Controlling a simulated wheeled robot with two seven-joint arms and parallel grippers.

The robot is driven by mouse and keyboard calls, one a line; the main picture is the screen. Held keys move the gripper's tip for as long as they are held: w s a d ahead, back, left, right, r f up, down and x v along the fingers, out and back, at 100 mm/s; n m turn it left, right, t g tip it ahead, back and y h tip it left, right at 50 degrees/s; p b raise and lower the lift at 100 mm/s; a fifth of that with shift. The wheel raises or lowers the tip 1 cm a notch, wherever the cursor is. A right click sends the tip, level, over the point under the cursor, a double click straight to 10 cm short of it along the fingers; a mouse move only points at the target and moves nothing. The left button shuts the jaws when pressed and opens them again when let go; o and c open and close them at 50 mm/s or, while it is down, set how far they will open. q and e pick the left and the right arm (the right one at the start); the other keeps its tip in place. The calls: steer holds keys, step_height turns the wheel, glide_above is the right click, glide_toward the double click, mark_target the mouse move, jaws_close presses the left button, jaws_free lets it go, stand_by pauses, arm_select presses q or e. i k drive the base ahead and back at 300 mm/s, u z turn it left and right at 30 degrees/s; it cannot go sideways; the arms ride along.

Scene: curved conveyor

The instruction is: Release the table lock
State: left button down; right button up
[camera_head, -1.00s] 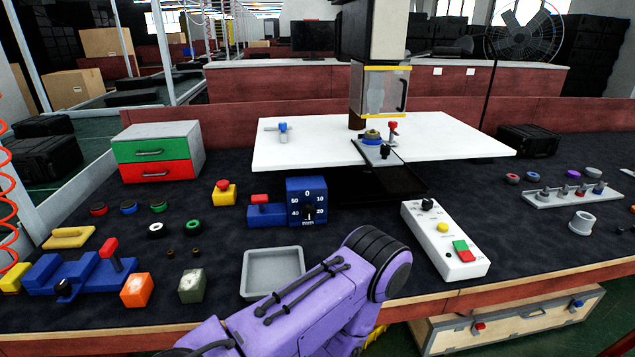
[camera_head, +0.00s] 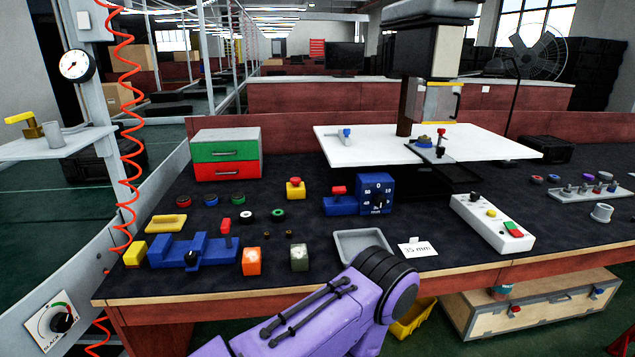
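A white table plate (camera_head: 360,157) stands raised at the back of the bench, under a machine column. A blue-topped lever (camera_head: 346,136) stands near its left end. A red-topped lever (camera_head: 440,138) stands near its middle beside a small fixture (camera_head: 424,142). I cannot tell which of these is the table lock, nor whether it is locked. A blue box with a mm dial (camera_head: 376,194) and a red-topped blue block (camera_head: 340,202) stand in front of the plate. A purple arm of mine enters from the bottom, short of these things. Neither gripper shows.
A white control box (camera_head: 490,222) with knob and buttons lies at the right. A grey tray (camera_head: 362,246) and a "35 mm" card (camera_head: 416,249) lie near the front edge. A blue clamp-like fixture (camera_head: 193,250) and several small parts fill the left. A red coiled hose (camera_head: 122,130) hangs at left.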

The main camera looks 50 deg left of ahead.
mark_target(336, 190)
steer(key=u, duration=1.15)
